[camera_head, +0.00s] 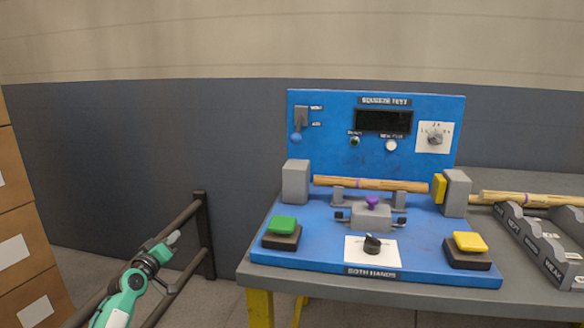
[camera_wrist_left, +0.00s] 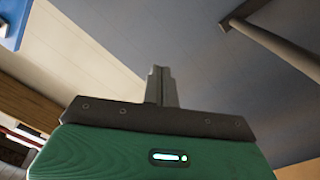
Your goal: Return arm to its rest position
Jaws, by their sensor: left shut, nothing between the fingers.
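My left gripper (camera_head: 173,238) is at the lower left of the head view, left of the table and well apart from the blue test stand. In the left wrist view its two fingers (camera_wrist_left: 162,84) are together, with nothing between them. My right gripper shows in neither view. The blue squeeze test stand (camera_head: 338,240) is on the grey table. A wooden rod (camera_head: 370,184) lies across the stand between two grey blocks.
A dark rail (camera_head: 204,240) stands right behind my left gripper. Cardboard boxes (camera_head: 25,245) are stacked at the far left. The grey table (camera_head: 490,299) has its left edge right of the gripper. A labelled rack (camera_head: 535,235) with rods is at the right.

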